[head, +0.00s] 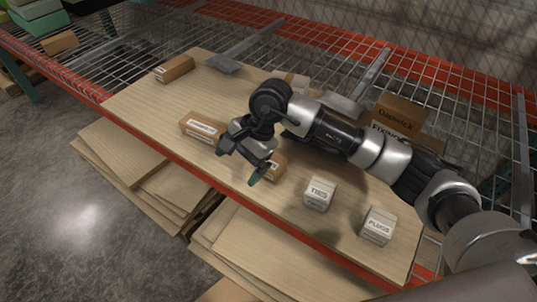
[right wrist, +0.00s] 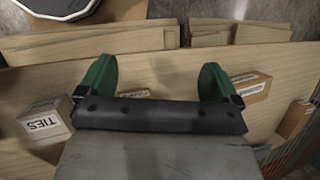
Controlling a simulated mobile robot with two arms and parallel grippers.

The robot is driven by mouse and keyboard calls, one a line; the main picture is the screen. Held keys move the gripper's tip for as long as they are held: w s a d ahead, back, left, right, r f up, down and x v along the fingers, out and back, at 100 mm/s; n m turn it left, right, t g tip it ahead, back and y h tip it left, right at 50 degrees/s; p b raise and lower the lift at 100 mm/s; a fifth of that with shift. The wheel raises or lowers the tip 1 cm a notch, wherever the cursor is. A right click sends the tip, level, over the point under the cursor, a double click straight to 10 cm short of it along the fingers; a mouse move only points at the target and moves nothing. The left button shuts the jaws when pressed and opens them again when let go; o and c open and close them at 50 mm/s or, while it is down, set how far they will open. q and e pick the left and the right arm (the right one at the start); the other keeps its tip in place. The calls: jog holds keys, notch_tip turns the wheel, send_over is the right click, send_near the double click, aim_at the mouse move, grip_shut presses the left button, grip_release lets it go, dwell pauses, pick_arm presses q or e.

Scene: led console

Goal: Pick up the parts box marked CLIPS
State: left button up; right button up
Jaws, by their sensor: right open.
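I cannot read CLIPS on any box. A small brown box (head: 278,167) sits on the wooden shelf board, partly hidden by my right gripper (head: 242,160). A sliver of it with a small label (right wrist: 134,93) shows between the green fingers in the right wrist view, mostly hidden by the gripper body. My right gripper (right wrist: 156,80) is open, with its fingers apart and empty, above the board's front part. A brown box with a white label (head: 202,128) is left of the gripper; its label is too small to read. My left gripper is not in view.
White boxes marked TIES (head: 319,194) and PLUGS (head: 379,226) stand to the right on the board. Another brown box (head: 175,68) lies at the far left, and a large carton (head: 398,114) stands behind my arm. An orange beam (head: 290,229) edges the front.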

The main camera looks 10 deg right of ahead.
jog(key=w+d+h, duration=0.1)
jog(key=d, duration=0.1)
jog(key=w+d+h, duration=0.2)
jog(key=d, duration=0.1)
jog(key=w+d+r+t+h, duration=0.1)
jog(key=w+d+h, duration=0.1)
jog(key=d, duration=0.1)
jog(key=shift+n, duration=0.4)
jog(key=shift+d+f, duration=0.15)
jog(key=shift+f, duration=0.15)
notch_tip(320, 180, down, 4)
jog(key=shift+f+p, duration=0.15)
jog(key=shift+p, duration=0.5)
notch_tip(320, 180, down, 5)
jog(key=shift+s+p, duration=0.15)
jog(key=shift+p, duration=0.9)
jog(key=shift+f, duration=0.25)
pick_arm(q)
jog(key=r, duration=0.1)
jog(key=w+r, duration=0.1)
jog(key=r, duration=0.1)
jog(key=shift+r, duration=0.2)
pick_arm(e)
jog(key=c, duration=1)
jog(key=shift+r, duration=0.1)
jog(key=shift+c, duration=0.2)
